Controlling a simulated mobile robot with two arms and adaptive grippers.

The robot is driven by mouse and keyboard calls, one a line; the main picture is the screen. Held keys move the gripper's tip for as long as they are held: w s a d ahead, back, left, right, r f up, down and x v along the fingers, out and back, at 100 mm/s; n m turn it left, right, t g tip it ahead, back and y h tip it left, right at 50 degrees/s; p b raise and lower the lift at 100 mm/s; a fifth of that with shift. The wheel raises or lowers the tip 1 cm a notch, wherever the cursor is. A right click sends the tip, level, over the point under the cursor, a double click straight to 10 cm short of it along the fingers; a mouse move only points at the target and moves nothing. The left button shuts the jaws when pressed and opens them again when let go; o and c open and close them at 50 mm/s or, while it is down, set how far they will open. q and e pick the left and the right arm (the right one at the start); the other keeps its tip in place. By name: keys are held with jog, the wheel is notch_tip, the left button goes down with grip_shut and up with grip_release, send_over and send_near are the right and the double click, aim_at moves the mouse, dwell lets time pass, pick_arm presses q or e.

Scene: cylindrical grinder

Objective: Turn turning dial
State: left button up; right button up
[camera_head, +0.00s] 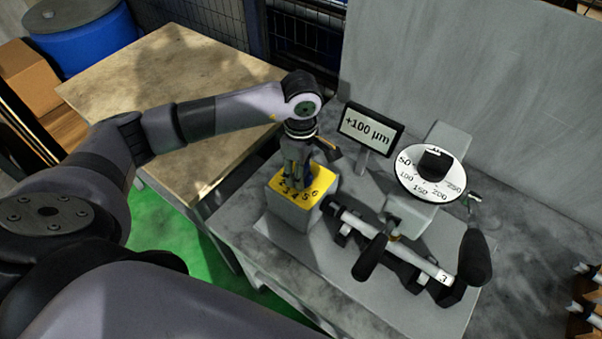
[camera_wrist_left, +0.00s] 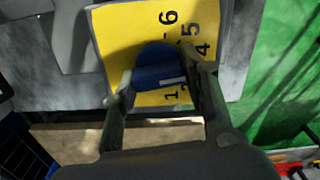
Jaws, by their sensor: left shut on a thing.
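The turning dial is a blue knob (camera_wrist_left: 158,67) on a yellow plate (camera_wrist_left: 118,36) with black numbers, among them 1, 4, 5 and 6. My left gripper (camera_wrist_left: 163,84) has one finger on each side of the knob and is shut on it. A pale mark on the knob points right, toward numbers partly hidden by a finger. In the head view, my left gripper (camera_head: 297,166) points down over the yellow plate (camera_head: 322,181) on top of a grey block (camera_head: 290,209). There the gripper hides most of the knob. My right gripper is not in view.
A display (camera_head: 368,129) reading "+100 µm" stands behind the block. Right of it are a round white scale (camera_head: 433,175) and a horizontal cylinder (camera_head: 390,240) between dark parts. A wooden table (camera_head: 165,90) lies at left; a grey panel (camera_head: 480,80) stands behind.

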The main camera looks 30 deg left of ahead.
pick_arm(q)
jog(key=shift+n+b, duration=0.3)
jog(key=shift+n, duration=0.2)
jog(key=shift+r, duration=0.1)
jog(key=o, duration=1.1)
notch_tip(320, 180, up, 12)
jog(key=shift+f, duration=0.1)
dwell(0.4)
